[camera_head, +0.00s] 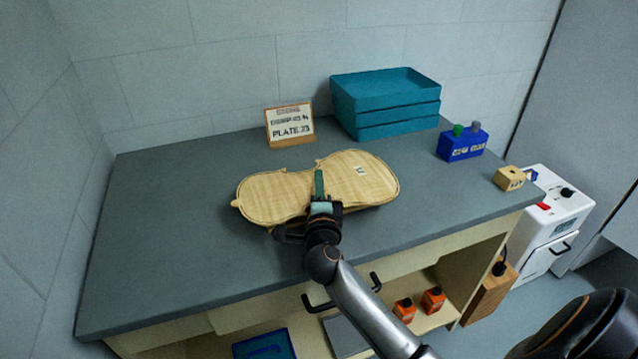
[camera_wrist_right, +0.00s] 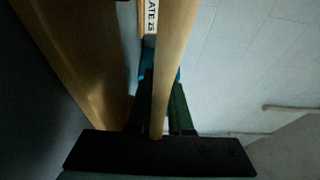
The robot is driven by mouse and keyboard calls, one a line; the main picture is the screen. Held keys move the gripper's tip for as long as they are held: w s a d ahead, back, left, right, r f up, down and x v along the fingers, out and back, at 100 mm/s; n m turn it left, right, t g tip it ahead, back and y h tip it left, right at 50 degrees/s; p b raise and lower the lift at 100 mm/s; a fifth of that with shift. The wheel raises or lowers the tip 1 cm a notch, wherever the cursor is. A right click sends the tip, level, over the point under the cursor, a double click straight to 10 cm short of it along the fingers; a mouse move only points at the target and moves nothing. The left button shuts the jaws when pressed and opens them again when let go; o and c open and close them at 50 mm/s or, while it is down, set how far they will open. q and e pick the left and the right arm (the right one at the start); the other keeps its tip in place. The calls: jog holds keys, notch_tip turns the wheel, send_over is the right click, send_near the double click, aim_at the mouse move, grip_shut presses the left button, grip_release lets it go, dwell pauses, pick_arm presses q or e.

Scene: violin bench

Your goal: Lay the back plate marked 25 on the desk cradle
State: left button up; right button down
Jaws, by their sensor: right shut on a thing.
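The pale wooden violin back plate (camera_head: 272,199) lies roughly level over the middle of the desk, with a small white label (camera_head: 360,171) near its right end; the label's number is too small to read. My right gripper (camera_head: 319,187) reaches over the plate's near edge at the waist and is shut on it. In the right wrist view a thin wooden strip (camera_wrist_right: 173,65) runs between the fingers. The cradle is not clearly visible; the plate covers that spot, and I cannot tell whether the plate rests on anything. My left gripper is not in view.
A card (camera_head: 290,125) reading PLATE and a number, seemingly 25, stands behind the plate. Teal stacked trays (camera_head: 385,103), a blue holder (camera_head: 461,147) and a small wooden block (camera_head: 509,178) stand at the back and right. The desk's left side (camera_head: 160,230) is clear.

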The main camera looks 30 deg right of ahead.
jog(key=shift+f, duration=0.4)
dwell(0.3)
jog(key=c, duration=0.8)
grip_release()
jog(key=shift+o, duration=0.2)
